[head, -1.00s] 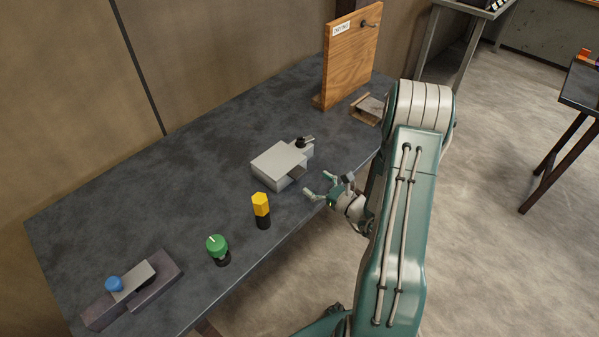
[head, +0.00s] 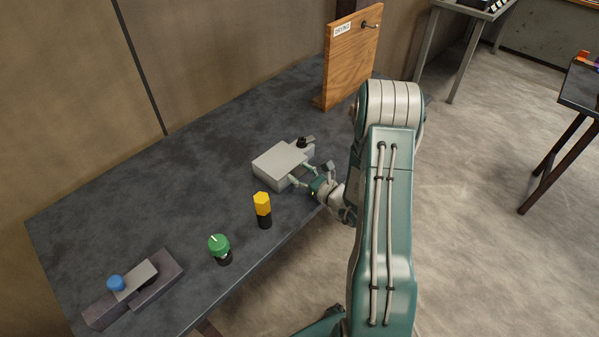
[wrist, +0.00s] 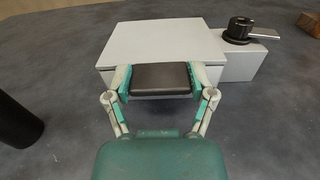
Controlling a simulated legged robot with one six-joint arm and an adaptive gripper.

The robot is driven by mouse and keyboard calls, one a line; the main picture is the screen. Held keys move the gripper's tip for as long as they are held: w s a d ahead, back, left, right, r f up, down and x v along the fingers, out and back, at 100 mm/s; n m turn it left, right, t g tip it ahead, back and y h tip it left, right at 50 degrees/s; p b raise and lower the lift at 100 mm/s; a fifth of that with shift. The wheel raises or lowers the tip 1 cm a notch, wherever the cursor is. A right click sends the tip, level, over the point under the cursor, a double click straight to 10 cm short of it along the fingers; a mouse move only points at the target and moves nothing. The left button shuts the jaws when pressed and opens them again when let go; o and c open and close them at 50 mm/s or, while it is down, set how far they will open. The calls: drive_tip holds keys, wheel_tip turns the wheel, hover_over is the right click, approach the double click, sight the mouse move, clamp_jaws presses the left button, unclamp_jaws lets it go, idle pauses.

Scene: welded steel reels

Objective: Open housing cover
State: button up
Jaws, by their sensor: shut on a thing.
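The housing is a light grey box with a flat cover (head: 281,160) on the table, and it also shows in the wrist view (wrist: 165,42). A dark tab (wrist: 161,77) sticks out from the cover's near side. My gripper (head: 300,176) is at this near side, with its two fingers shut on the left and right edges of the tab. The cover lies flat and looks closed. A black knob with a grey lever (wrist: 240,29) sits on a lower grey block at the housing's right.
A yellow-topped black post (head: 262,208), a green knob (head: 219,247) and a blue-knobbed slide block (head: 131,287) stand to the left along the table (head: 190,190). An upright wooden board (head: 349,62) stands at the back right. The table behind the housing is clear.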

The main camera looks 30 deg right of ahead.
sight(292, 167)
drive_tip(key=shift+w+r, duration=0.1)
drive_tip(key=shift+r, duration=0.05)
drive_tip(key=shift+w+r+g+h, duration=0.2)
drive_tip(key=shift+r+g+h, duration=0.2)
drive_tip(key=shift+r+g, duration=0.75)
drive_tip(key=r, duration=0.1)
drive_tip(key=r+g, duration=0.1)
drive_tip(key=w+r+g, duration=0.1)
drive_tip(key=shift+w+a+r+h, duration=0.1)
drive_tip(key=shift+a+r+h, duration=0.2)
drive_tip(key=shift+h, duration=0.1)
drive_tip(key=shift+w+a+r+g+h, duration=0.2)
drive_tip(key=shift+w+r+g+h, duration=0.3)
drive_tip(key=shift+r+g, duration=0.55)
drive_tip(key=shift+w+a+r+g+h, duration=0.2)
drive_tip(key=shift+w+r+g, duration=0.2)
drive_tip(key=shift+w+g, duration=0.25)
drive_tip(key=shift+w+a+r+g+h, duration=0.2)
drive_tip(key=shift+w+r+g, duration=0.2)
drive_tip(key=shift+g, duration=0.35)
drive_tip(key=w+a+r, duration=0.3)
drive_tip(key=w, duration=0.6)
drive_tip(key=shift+w+a, duration=0.2)
drive_tip(key=shift+w, duration=0.2)
